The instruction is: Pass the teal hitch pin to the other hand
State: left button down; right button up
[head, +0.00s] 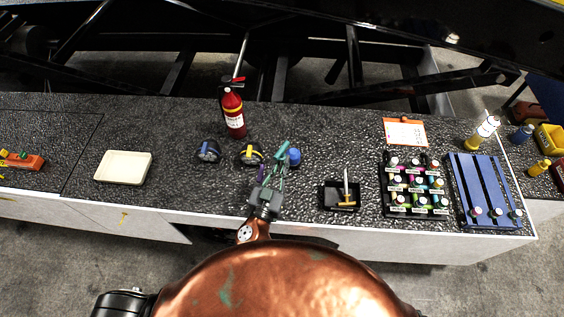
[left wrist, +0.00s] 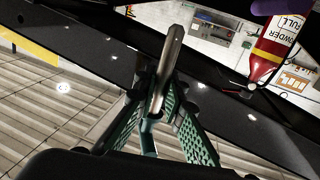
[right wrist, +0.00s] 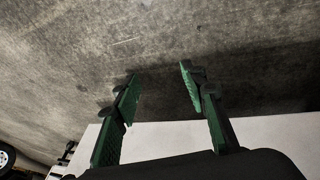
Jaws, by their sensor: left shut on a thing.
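My left gripper (head: 281,158) reaches over the dark counter in the head view, its fingers pointing away from me. In the left wrist view the left gripper (left wrist: 155,105) is shut on the hitch pin (left wrist: 170,60). The pin's shiny metal shaft sticks out past the fingertips, and its lower end is partly hidden between the fingers. In the head view I cannot clearly separate the pin from the green fingers. My right gripper (right wrist: 160,85) is open and empty in the right wrist view, over floor beside a white surface. I cannot make it out in the head view.
A red fire extinguisher (head: 234,114) stands behind the left gripper. Earmuffs (head: 209,151), a blue ball-like thing (head: 294,156) and a black tray (head: 329,205) are close by. A cream tray (head: 123,180) lies left; a bottle rack and a blue rack (head: 473,172) stand right.

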jog(key=s+a+f+y, duration=0.1)
jog(key=s+a+f, duration=0.1)
jog(key=a, duration=0.6)
jog(key=s+a+f+n+g+y, duration=0.1)
jog(key=s+a+f, duration=0.2)
jog(key=a, duration=0.5)
jog(key=s+a+f+n+g, duration=0.1)
jog(key=s+a+f, duration=0.1)
jog(key=s+a, duration=0.2)
jog(key=a, duration=0.3)
jog(key=shift+s+a+f+y, duration=0.15)
jog(key=shift+s+a+y, duration=0.2)
jog(key=shift+a+y, duration=0.05)
